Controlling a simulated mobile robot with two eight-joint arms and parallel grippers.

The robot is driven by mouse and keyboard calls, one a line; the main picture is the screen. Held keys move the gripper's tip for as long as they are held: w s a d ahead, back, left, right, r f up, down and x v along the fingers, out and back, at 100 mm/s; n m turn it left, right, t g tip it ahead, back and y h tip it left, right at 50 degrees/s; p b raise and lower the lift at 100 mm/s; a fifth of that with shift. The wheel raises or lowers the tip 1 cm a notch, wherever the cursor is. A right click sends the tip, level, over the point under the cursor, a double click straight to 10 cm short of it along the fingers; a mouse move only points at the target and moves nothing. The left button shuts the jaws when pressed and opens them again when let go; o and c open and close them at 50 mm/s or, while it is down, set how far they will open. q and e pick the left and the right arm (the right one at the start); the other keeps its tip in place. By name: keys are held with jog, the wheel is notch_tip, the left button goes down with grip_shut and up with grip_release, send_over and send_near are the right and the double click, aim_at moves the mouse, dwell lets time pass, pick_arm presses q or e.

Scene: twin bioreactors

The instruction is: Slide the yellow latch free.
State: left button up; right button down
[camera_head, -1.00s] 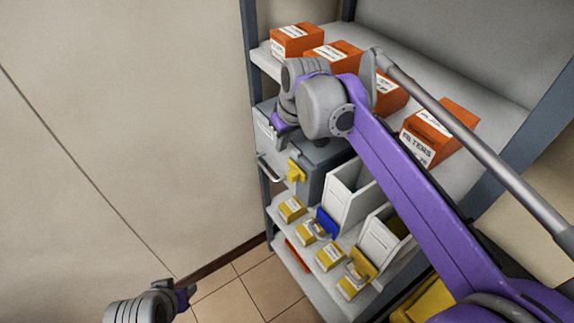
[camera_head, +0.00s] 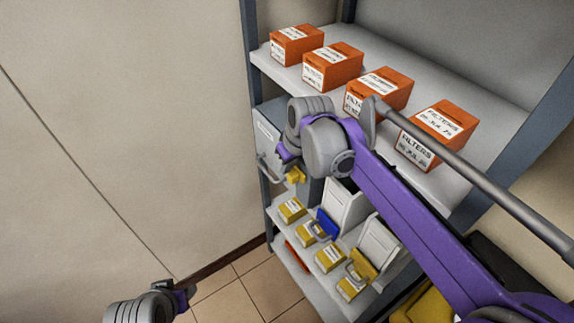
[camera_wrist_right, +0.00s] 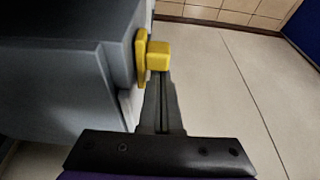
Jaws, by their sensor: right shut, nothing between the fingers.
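The yellow latch (camera_head: 296,175) sits on the front of a grey box (camera_head: 268,135) on the middle shelf. In the right wrist view the latch (camera_wrist_right: 158,55) shows as a flat plate at the box edge with a square knob. My right gripper (camera_wrist_right: 160,78) is shut and empty, its fingertips right at the near side of the knob; I cannot tell whether they touch. In the head view my right gripper (camera_head: 284,154) is partly hidden by its wrist, just above the latch. My left gripper (camera_head: 186,296) is low at the bottom left, away from the shelf; its jaw opening is unclear.
The floor at left is free.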

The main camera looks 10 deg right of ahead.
jog(key=shift+s+d, duration=0.25)
jog(key=shift+s, duration=0.35)
jog(key=shift+s+d, duration=0.25)
jog(key=shift+s, duration=0.4)
jog(key=shift+s+d, duration=0.25)
jog(key=shift+s, duration=0.35)
pick_arm(q)
jog(key=shift+w, duration=0.15)
pick_arm(e)
jog(key=shift+w+a, duration=0.2)
jog(key=shift+w, duration=0.35)
jog(key=w+a+r, duration=0.1)
jog(key=w, duration=0.2)
pick_arm(q)
jog(key=shift+w+a+r+p, duration=0.2)
jog(key=shift+w+r+p, duration=0.2)
jog(key=shift+w+r, duration=0.15)
jog(key=shift+w+a+r+p, duration=0.15)
jog(key=shift+w+r+p, duration=0.2)
jog(key=shift+w+r, duration=0.2)
pick_arm(e)
notch_tip(320, 180, up, 18)
send_over(294, 180)
jog(key=s+d, duration=0.1)
jog(key=s, duration=0.2)
jog(key=shift+d, duration=0.1)
pick_arm(q)
jog(key=shift+s, duration=0.15)
pick_arm(e)
jog(key=shift+f, duration=0.1)
